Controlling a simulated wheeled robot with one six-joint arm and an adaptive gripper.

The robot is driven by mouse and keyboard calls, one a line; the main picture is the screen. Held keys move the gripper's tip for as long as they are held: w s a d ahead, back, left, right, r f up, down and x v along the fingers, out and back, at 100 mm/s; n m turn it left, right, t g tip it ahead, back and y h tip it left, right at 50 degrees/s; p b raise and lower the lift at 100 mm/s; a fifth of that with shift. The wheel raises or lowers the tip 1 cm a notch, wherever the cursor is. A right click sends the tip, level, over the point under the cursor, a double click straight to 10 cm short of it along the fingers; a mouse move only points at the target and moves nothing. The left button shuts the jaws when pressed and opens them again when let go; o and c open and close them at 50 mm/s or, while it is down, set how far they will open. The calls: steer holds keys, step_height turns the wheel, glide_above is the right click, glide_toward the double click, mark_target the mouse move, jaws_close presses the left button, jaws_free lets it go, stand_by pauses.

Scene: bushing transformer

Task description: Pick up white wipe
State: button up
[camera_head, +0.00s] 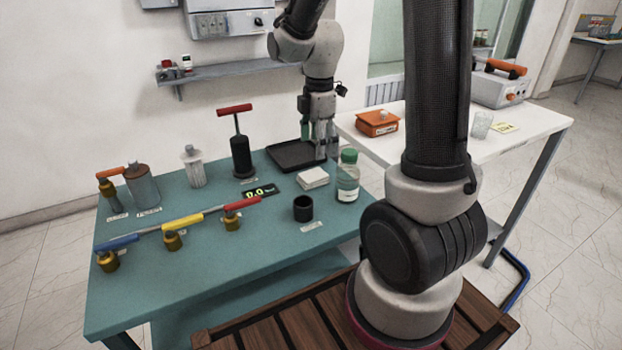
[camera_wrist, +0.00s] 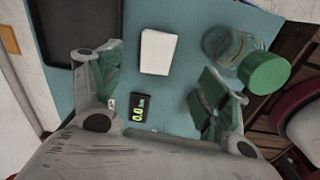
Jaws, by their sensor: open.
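A stack of white wipes (camera_head: 313,177) lies on the teal table between the black tray and the green-capped bottle. In the wrist view the white wipe (camera_wrist: 157,52) is a pale rectangle ahead of the fingers and roughly midway between them across the picture. My gripper (camera_head: 320,157) hangs pointing down above the table, just behind the wipes in the head view. In the wrist view my gripper (camera_wrist: 165,85) has its green-padded fingers spread wide, with nothing between them. The fingers do not appear to touch the wipes.
A green-capped bottle (camera_head: 348,177) stands close right of the wipes. A black tray (camera_head: 290,157) lies behind them, a digital display (camera_head: 260,192) to their left and a black cup (camera_head: 303,209) in front. A black pump with a red handle (camera_head: 241,150) stands left of the tray.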

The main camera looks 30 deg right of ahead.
mark_target(313, 175)
steer(key=shift+w+f+n, duration=0.2)
steer(key=shift+f, duration=0.25)
steer(key=shift+w+f+n, duration=0.15)
steer(key=shift+f+n, duration=0.05)
steer(key=shift+f, duration=0.25)
steer(key=f, duration=0.5)
steer(key=a+f, duration=0.1)
steer(key=f, duration=0.1)
steer(key=shift+f, duration=0.35)
steer(key=c, duration=0.9)
